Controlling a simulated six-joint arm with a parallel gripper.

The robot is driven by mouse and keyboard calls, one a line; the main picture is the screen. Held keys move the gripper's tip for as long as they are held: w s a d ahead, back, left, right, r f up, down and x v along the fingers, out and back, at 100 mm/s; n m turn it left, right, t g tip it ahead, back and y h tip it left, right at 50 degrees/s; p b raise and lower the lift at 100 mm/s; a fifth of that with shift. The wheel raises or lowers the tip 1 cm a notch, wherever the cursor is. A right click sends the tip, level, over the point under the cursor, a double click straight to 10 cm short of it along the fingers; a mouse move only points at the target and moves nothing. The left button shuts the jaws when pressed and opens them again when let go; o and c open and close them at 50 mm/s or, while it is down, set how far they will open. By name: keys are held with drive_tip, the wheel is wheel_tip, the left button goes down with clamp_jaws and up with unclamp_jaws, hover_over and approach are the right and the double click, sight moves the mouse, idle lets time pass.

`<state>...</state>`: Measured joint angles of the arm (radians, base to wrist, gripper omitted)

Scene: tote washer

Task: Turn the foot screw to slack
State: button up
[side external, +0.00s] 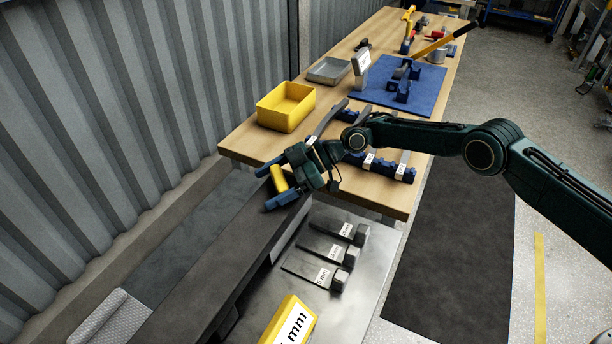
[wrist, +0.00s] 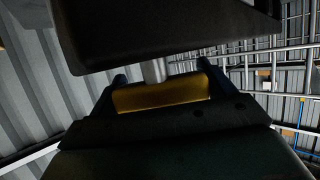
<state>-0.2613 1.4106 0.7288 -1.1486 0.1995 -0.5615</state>
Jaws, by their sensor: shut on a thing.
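My gripper (side external: 275,186) has its two blue fingers on either side of a yellow piece (side external: 279,178) at the end of the dark beam, near the table's front left corner. In the wrist view the yellow piece (wrist: 160,95) sits between the fingers, and my gripper is shut on it. A short grey metal shank (wrist: 154,70) rises from behind the yellow piece to a dark body (wrist: 165,30) above; together they look like the foot screw. The screw's thread and any gap at its foot cannot be made out.
The long dark beam (side external: 215,262) runs along the wall. Labelled gauge blocks (side external: 318,275) lie on a metal shelf below, beside a yellow "mm" block (side external: 290,325). The wooden table (side external: 240,140) holds a yellow bin (side external: 287,106), a grey tray (side external: 329,70) and a blue mat (side external: 425,95).

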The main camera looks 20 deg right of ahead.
drive_tip(key=o, duration=0.9)
drive_tip(key=v, duration=1.3)
drive_tip(key=shift+d, duration=0.35)
drive_tip(key=shift+r, duration=0.1)
